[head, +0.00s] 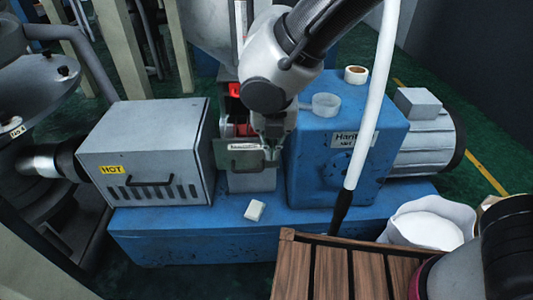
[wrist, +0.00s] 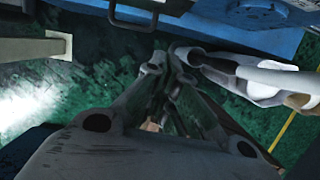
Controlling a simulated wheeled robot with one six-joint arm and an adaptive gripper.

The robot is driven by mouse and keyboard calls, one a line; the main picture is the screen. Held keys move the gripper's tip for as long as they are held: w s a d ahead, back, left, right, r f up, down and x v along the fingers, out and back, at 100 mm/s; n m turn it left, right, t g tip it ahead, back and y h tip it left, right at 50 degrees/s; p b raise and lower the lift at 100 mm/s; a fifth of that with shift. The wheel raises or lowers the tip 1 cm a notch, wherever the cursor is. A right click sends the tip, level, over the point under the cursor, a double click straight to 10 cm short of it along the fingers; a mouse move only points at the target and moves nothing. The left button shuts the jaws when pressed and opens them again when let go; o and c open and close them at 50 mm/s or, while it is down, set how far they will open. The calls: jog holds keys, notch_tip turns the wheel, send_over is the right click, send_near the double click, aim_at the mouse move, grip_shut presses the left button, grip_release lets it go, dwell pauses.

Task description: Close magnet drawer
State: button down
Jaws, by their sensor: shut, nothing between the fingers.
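The magnet drawer (head: 243,158) has a grey-green front with a pale label and a dark handle. It sits in the narrow unit between the grey HOT box and the blue machine. Its front appears to stand out from the unit, with red showing above it. My gripper (head: 272,150) points down at the drawer's upper right, partly covering it. I cannot tell whether it touches the drawer. In the wrist view my gripper (wrist: 168,68) has its fingers close together and holds nothing. A dark handle (wrist: 135,14) shows at the top there; I cannot tell which part it belongs to.
The grey HOT box (head: 145,150) stands left, the blue machine (head: 345,145) right. A small white block (head: 255,210) lies on the blue base (head: 190,230). A white bag (head: 430,225) and slatted wooden surface (head: 335,270) are at front right.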

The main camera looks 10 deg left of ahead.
aim_at(248, 125)
jog(key=w+a+f, duration=0.1)
jog(key=w+f, duration=0.5)
jog(key=f, duration=0.3)
jog(key=shift+w+a+f+n, duration=0.15)
jog(key=shift+a+f+n, duration=0.05)
jog(key=shift+f+n, duration=0.2)
jog(key=w+a, duration=0.1)
jog(key=w, duration=0.4)
jog(key=w+a, duration=0.1)
jog(key=w, duration=0.5)
jog(key=w+a, duration=0.2)
jog(key=w, duration=0.3)
jog(key=shift+w+r, duration=0.1)
jog(key=shift+w, duration=0.1)
jog(key=shift+s, duration=0.15)
